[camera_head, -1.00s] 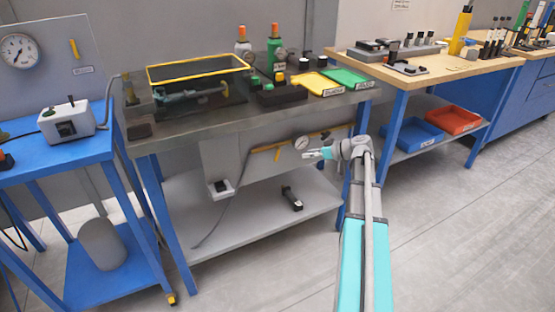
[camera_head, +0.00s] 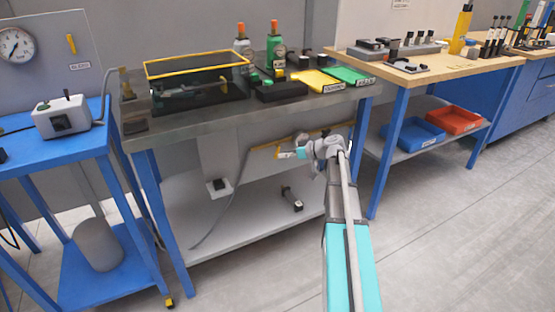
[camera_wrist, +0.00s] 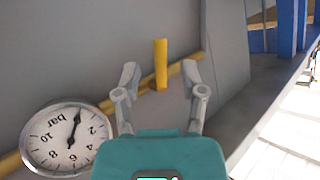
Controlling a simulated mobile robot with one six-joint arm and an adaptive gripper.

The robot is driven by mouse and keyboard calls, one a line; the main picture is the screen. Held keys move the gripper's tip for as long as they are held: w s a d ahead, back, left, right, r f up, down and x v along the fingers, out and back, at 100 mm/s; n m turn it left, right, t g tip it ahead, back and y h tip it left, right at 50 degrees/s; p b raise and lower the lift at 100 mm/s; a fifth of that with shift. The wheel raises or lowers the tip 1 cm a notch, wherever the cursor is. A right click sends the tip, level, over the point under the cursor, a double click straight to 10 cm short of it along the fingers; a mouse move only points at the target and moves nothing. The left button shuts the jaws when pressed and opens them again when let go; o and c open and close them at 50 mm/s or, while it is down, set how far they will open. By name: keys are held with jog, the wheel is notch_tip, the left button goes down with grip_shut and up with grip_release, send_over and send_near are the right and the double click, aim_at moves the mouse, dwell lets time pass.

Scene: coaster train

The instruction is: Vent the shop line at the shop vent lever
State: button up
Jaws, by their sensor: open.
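A yellow lever (camera_wrist: 160,62) stands up from a yellow pipe (camera_wrist: 205,57) on the grey panel in the wrist view; I read no label on it. My gripper (camera_head: 284,153) is open in front of this panel, under the middle bench. In the wrist view its two fingers stand on either side of the lever, with gaps between; I cannot tell whether they reach its depth. A round bar gauge (camera_wrist: 68,138) is at lower left, its needle between 0 and 2. In the head view my gripper hides the gauge and lever.
The bench top (camera_head: 190,125) is above my gripper, its lower shelf (camera_head: 250,226) below. A blue bench leg (camera_head: 364,130) is to the right. Another yellow lever (camera_head: 71,43) and a gauge (camera_head: 15,44) are on the left wall panel. The floor at right is clear.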

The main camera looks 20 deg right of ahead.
aim_at(276, 155)
jog(key=shift+b+x, duration=0.55)
jog(key=shift+x, duration=1.6)
